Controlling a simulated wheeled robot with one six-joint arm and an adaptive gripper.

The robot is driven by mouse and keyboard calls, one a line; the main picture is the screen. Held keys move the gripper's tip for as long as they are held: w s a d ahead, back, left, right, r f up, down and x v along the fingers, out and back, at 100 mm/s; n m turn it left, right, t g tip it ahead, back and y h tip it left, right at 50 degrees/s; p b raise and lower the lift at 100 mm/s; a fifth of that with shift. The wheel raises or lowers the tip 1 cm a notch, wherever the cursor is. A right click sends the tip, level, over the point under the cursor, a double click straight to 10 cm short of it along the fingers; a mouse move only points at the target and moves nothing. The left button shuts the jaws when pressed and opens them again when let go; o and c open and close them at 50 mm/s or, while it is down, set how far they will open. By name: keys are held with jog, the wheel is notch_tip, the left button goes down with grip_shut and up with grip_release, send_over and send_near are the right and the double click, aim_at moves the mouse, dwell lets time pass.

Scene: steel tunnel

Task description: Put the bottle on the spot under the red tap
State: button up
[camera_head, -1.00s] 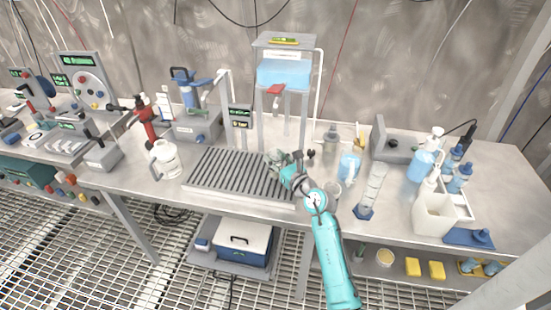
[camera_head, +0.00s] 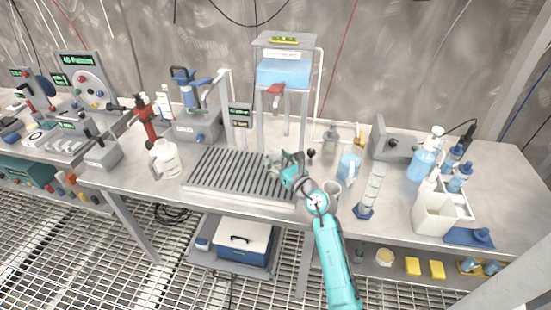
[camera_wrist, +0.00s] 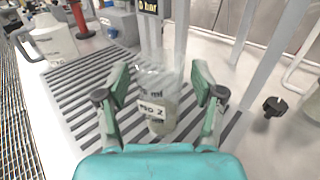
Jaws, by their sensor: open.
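A clear, see-through bottle (camera_wrist: 157,112) with a white label stands between my gripper's fingers in the wrist view, over the slatted grey drip tray (camera_wrist: 78,98). My gripper (camera_wrist: 160,84) is open, one finger on each side of the bottle with gaps visible. In the head view my gripper (camera_head: 282,160) is at the right end of the drip tray (camera_head: 225,188) and mostly hides the bottle. The red tap (camera_head: 275,88) is under the blue-water tank (camera_head: 284,73), above and behind the gripper. The spot itself cannot be made out.
A white jug (camera_head: 166,160) stands left of the tray. A black knob (camera_wrist: 274,106) is to the right of the gripper, and tank-stand legs (camera_head: 259,125) rise behind. A cup (camera_head: 332,188), blue-labelled bottle (camera_head: 348,167) and cylinder (camera_head: 371,190) crowd the right side.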

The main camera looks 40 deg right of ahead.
jog(key=s, duration=0.3)
jog(key=s+a, duration=0.1)
jog(key=s, duration=0.7)
jog(key=shift+s+a, duration=0.15)
jog(key=shift+a, duration=0.05)
jog(key=shift+s+a+f, duration=0.1)
jog(key=shift+a+f, duration=0.05)
jog(key=shift+a, duration=0.25)
jog(key=s+a+f+m+t+y, duration=0.1)
jog(key=s+a+m, duration=0.6)
jog(key=a, duration=0.3)
jog(key=s+a+f+m+t+y, duration=0.1)
jog(key=s+a+m+y, duration=0.1)
jog(key=s+a+m, duration=0.6)
jog(key=s+a+m+g, duration=0.2)
jog(key=s+a+m, duration=0.1)
jog(key=s+m, duration=0.6)
jog(key=s+a+m+g, duration=0.3)
jog(key=s+m, duration=0.7)
jog(key=s, duration=0.3)
jog(key=shift+s+a+f+m+h, duration=0.2)
jog(key=shift+s+f+m+h, duration=0.1)
jog(key=shift+s+h, duration=0.1)
